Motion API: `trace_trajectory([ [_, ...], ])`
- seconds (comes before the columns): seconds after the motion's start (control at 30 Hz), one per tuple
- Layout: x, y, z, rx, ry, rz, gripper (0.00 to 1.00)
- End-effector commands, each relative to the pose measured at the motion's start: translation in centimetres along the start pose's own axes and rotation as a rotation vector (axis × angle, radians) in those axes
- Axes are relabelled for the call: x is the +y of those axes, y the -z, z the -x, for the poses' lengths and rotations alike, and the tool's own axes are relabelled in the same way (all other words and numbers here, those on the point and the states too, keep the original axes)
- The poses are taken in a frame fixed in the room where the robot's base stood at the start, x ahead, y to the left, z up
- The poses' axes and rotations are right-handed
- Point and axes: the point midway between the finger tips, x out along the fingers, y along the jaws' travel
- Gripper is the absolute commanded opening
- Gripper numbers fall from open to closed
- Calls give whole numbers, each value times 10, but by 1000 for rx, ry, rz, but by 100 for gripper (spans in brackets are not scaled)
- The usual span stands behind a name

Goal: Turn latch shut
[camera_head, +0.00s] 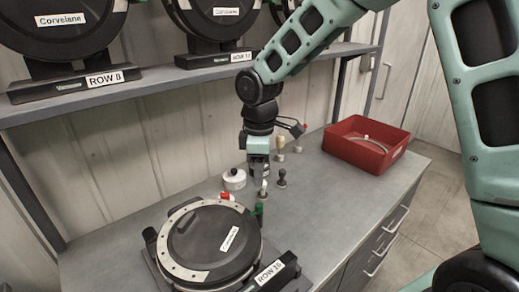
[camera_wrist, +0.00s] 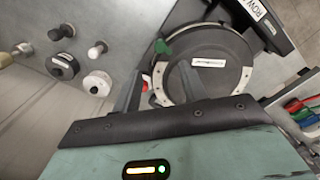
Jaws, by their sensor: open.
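The seed meter (camera_head: 212,246) lies on the bench, with a round black cover, a pale ring around it and a "ROW 15" label at the front right. A green latch handle (camera_head: 258,209) stands at its back right edge, below my gripper. In the wrist view, the green latch (camera_wrist: 162,47) sits at the rim of the cover (camera_wrist: 209,68). Its exact turn angle is hard to tell. My gripper (camera_head: 259,181) points down above the bench, behind the meter. In the wrist view my open gripper (camera_wrist: 160,85) has nothing between its fingers, and the latch is beyond them.
Several small knobs and fittings (camera_head: 281,178) and a white round cap (camera_head: 234,179) stand behind the meter. A red bin (camera_head: 366,145) is at the back right. A shelf (camera_head: 150,79) with other meters overhangs the back. The right front bench top is clear.

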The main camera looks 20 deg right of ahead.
Motion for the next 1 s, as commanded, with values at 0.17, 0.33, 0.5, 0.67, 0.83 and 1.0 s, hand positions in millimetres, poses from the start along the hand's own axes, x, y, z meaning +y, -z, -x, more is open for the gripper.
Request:
trace_trajectory([
  [0.17, 1, 0, 38, 3, -3, -2, 43],
  [0.33, 0, 0, 60, 1, -1, -1, 43],
  [0.5, 0, 0, 69, 1, 0, -1, 43],
  [0.67, 0, 0, 70, 0, 1, 0, 43],
  [0.83, 0, 0, 70, 0, 1, 0, 43],
  [1.0, -4, 1, 69, 0, 1, -2, 43],
])
